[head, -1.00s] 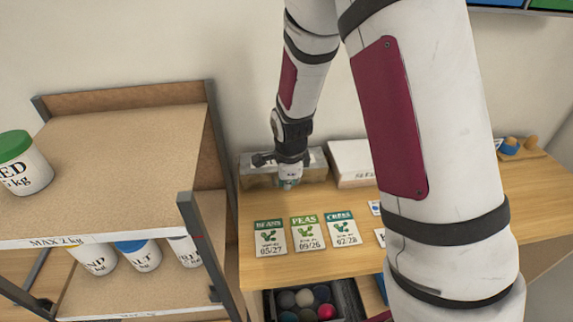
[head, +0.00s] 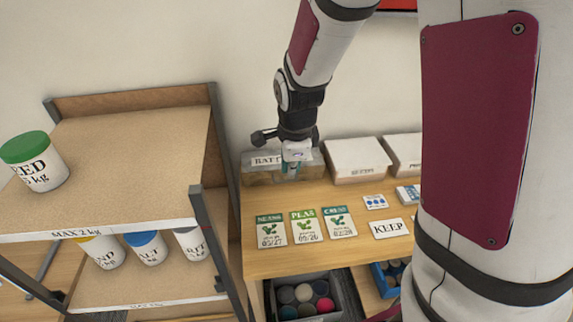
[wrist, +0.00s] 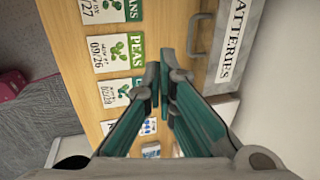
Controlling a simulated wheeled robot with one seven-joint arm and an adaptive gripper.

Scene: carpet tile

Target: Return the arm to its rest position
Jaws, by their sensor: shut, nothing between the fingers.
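My gripper (head: 292,170) hangs over the back of the wooden desk (head: 262,262), in front of the grey box labelled for batteries (head: 254,172). In the wrist view my gripper (wrist: 160,82) shows its two teal fingers with their tips close together and nothing between them. My white arm with dark red panels reaches from the right side of the head view. It hides the right part of the desk.
Seed packets (head: 303,227) lie in a row on the desk, beside a KEEP card (head: 390,229). White boxes (head: 357,158) stand along the wall. An open drawer (head: 335,312) holds round items. A shelf (head: 120,160) with labelled tubs (head: 38,170) stands at left.

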